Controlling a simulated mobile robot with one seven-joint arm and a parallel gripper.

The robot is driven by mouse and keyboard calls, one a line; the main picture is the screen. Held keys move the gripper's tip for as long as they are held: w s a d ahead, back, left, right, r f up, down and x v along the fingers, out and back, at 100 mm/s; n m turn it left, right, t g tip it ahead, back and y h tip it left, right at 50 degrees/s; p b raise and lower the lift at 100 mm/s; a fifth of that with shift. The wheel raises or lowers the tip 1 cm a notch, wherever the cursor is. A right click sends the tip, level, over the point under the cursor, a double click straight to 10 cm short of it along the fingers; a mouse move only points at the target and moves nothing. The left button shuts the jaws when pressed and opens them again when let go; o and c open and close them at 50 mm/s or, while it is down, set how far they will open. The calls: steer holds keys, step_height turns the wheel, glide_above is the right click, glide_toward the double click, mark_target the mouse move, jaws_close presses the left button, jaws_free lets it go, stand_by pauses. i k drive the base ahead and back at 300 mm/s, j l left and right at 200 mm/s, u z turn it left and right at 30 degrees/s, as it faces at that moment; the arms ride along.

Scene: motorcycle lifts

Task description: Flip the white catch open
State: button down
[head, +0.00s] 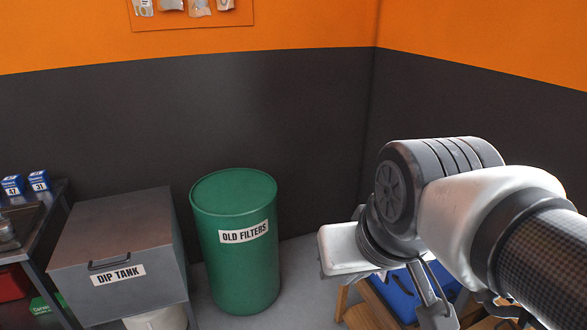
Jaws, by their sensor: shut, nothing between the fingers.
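My gripper (435,300) hangs below my wrist at the lower right, its grey fingers pointing down, shut and empty. They pass in front of a blue box (397,296), of which only parts show. I cannot make out the white catch; my wrist and gripper cover much of this area. I cannot tell whether the fingers touch the box.
The blue box is on a wooden stand (359,314). A green drum (240,270) marked OLD FILTERS and a grey dip tank (120,245) stand to the left. A shelf with small blue boxes (38,181) is at the far left. Dark walls meet behind.

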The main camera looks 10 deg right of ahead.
mark_target(380, 275)
steer(key=i+j+z, duration=0.2)
steer(key=i+z, duration=0.25)
steer(key=i+j+z, duration=0.3)
steer(key=z, duration=0.2)
steer(key=i+j+z, duration=0.7)
steer(key=j+z, duration=0.2)
steer(key=j, duration=0.2)
steer(key=i+j+z, duration=0.2)
steer(key=j, duration=0.25)
steer(key=k, duration=0.1)
